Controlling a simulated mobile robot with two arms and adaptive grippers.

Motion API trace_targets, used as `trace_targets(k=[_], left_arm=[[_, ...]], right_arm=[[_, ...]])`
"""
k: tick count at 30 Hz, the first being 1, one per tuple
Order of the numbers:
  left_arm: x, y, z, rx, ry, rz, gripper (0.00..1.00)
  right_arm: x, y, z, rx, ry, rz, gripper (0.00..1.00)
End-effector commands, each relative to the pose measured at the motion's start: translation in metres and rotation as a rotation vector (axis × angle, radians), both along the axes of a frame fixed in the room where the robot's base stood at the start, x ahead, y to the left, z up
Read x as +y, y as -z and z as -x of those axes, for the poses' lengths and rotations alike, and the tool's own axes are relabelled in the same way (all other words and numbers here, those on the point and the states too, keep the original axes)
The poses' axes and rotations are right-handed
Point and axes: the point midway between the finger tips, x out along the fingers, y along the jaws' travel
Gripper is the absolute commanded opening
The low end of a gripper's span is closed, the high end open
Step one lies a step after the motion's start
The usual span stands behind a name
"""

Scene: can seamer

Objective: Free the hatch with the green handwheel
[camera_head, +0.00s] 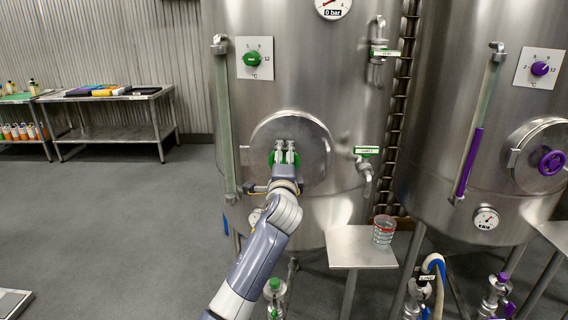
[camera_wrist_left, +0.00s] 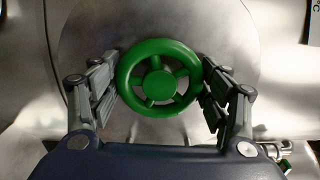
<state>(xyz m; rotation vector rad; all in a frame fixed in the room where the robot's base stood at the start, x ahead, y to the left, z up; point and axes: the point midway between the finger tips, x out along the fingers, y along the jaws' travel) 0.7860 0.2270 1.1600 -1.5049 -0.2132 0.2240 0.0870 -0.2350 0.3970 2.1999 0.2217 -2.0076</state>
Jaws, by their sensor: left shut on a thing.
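The green handwheel (camera_wrist_left: 158,78) sits at the middle of the round steel hatch (camera_wrist_left: 225,30) in the left wrist view. In the head view the hatch (camera_head: 315,150) is on the front of the left tank, and only green edges of the handwheel (camera_head: 271,159) show behind my gripper. My left gripper (camera_head: 285,155) is shut on the handwheel. In the left wrist view the fingers of my left gripper (camera_wrist_left: 160,85) press its rim from the left and right sides. My right gripper is not in view.
A purple handwheel (camera_head: 551,162) is on the right tank's hatch. A green-handled valve (camera_head: 366,152) juts out right of the left hatch. A small steel shelf (camera_head: 350,245) carries a clear cup (camera_head: 383,230). The floor at left is open before a steel table (camera_head: 110,97).

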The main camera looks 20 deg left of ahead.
Motion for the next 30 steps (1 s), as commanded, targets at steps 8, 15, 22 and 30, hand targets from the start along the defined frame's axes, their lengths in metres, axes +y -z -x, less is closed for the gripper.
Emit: trace_targets(k=[8, 15, 22, 30], left_arm=[[0.0, 0.0, 0.0, -0.001, 0.001, 0.009, 0.47], [0.0, 0.0, 0.0, -0.001, 0.001, 0.007, 0.91], [0.0, 0.0, 0.0, 0.0, 0.001, 0.005, 0.91], [-0.004, 0.001, 0.013, 0.0, 0.001, 0.005, 0.91]], right_arm=[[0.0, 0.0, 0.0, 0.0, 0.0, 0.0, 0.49], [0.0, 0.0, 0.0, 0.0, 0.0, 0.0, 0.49], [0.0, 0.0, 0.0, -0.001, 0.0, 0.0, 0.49], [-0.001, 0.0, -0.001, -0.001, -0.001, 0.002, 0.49]])
